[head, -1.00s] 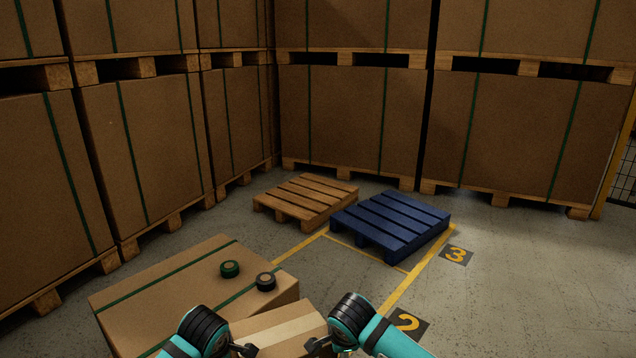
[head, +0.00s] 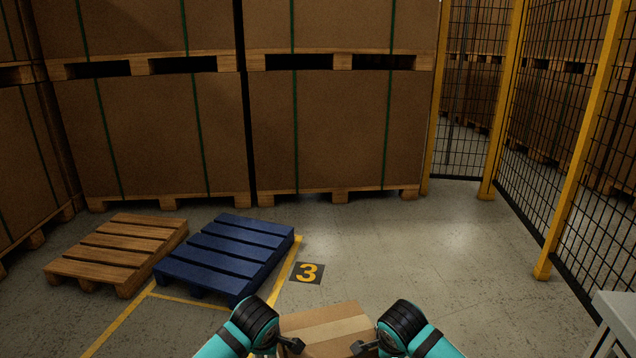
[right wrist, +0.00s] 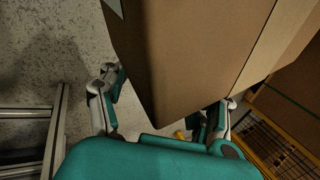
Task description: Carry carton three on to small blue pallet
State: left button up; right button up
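A brown carton (head: 325,328) with a paler tape strip shows at the bottom middle of the head view, between my two grippers. My left gripper (head: 294,346) is at its left side and my right gripper (head: 362,347) at its right side. In the right wrist view the carton (right wrist: 185,60) fills the upper middle, and the right fingers (right wrist: 162,108) are spread wide beside its lower corner. The left fingers are mostly hidden. The carton's underside is hidden in the head view. The small blue pallet (head: 228,253) lies empty on the floor, ahead and to the left.
An empty wooden pallet (head: 120,250) lies left of the blue one. Yellow floor lines and a number 3 marker (head: 307,273) are beside the blue pallet. Large strapped boxes (head: 335,130) stand behind. A mesh fence (head: 560,150) and a pale table corner (head: 615,312) are at right.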

aim_at(224, 252)
jog(key=i+l+u, duration=0.1)
jog(key=i, duration=0.3)
jog(key=i+l+u, duration=0.1)
jog(key=i, duration=0.35)
jog(key=i+l+u, duration=0.1)
jog(key=i, duration=0.3)
jog(key=i+j+u, duration=0.2)
jog(key=i+u, duration=0.2)
jog(key=i, duration=0.25)
jog(key=i+u, duration=0.35)
jog(key=i, duration=0.3)
jog(key=i+j+z, duration=0.55)
jog(key=i+j, duration=0.1)
jog(key=j, duration=0.1)
